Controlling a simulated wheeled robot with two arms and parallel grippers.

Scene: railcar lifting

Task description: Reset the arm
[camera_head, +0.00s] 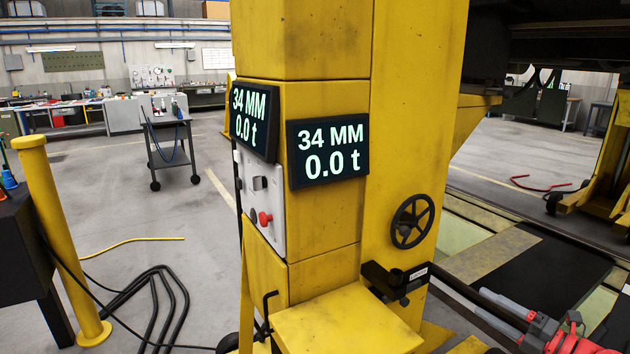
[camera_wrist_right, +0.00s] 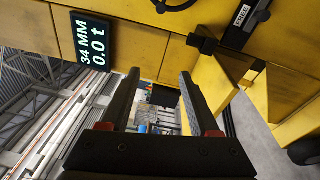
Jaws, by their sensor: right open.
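My right gripper (camera_head: 480,301) is at the lower right of the head view, in front of the yellow lifting column (camera_head: 415,120). In the right wrist view its two dark fingers (camera_wrist_right: 160,82) stand apart with nothing between them. The gripper is open and appears clear of the column. My left gripper is not in view. The column carries two black displays, one facing front (camera_head: 328,150) and one on its left side (camera_head: 253,118); both read 34 MM and 0.0 t. A grey control box (camera_head: 262,195) with a red knob (camera_head: 265,219) sits below the side display.
A black handwheel (camera_head: 411,221) and a black bracket (camera_head: 396,279) project from the column near my right gripper. A yellow post (camera_head: 62,240) and black cables (camera_head: 160,300) are at left. A wheeled cart (camera_head: 171,150) stands behind, with open floor around it.

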